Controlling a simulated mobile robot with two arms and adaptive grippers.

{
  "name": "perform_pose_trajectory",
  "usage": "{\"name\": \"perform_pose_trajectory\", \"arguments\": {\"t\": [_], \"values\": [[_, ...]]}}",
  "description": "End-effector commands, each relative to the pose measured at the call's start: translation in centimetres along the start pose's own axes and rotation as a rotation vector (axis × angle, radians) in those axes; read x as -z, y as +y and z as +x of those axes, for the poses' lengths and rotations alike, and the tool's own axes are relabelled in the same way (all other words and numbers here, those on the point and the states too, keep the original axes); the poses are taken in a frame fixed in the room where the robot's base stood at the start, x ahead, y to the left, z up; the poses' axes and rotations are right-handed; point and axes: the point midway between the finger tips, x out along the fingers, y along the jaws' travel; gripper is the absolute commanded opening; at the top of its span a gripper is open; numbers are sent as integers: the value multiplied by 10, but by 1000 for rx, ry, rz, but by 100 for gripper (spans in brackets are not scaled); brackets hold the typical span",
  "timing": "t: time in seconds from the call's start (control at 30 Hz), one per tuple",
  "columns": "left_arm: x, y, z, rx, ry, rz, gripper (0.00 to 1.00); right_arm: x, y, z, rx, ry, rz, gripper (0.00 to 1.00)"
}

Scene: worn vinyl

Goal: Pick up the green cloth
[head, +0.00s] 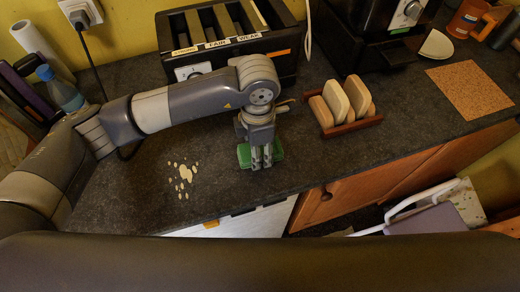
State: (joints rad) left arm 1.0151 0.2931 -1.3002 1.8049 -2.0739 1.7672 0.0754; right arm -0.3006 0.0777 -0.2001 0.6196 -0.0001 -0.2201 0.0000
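The green cloth (244,155) lies on the dark worktop near its front edge, below the middle of the picture. My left gripper (262,163) points down right over it, with its fingers in front of the cloth. Green shows on both sides of the fingers, and the middle of the cloth is hidden behind them. The two fingertips look close together. I cannot tell whether they are shut on the cloth or only touching it. My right gripper is not in view.
Pale spilled bits (184,175) lie left of the cloth. A black toaster (200,58) stands behind my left arm. A wooden rack with bread slices (343,126) stands to the right. A blue bottle (62,92) is at the left, a cork mat (468,90) far right.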

Motion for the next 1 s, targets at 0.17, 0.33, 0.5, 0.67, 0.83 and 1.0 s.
{"name": "perform_pose_trajectory", "arguments": {"t": [0.17, 0.33, 0.5, 0.67, 0.83, 1.0], "values": [[0, 0, 0, 0, 0, 0, 25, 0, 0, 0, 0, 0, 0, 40], [0, 0, -6, 0, -2, 1, 25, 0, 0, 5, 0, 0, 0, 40], [-1, 1, -25, -5, -4, 1, 25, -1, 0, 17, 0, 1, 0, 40], [9, -23, -34, -1, -1, 6, 25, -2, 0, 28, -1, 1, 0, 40], [25, -61, -37, -1, -3, 7, 25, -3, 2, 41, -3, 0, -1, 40], [40, -98, -42, -1, -2, 7, 25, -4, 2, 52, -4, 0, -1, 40]]}}
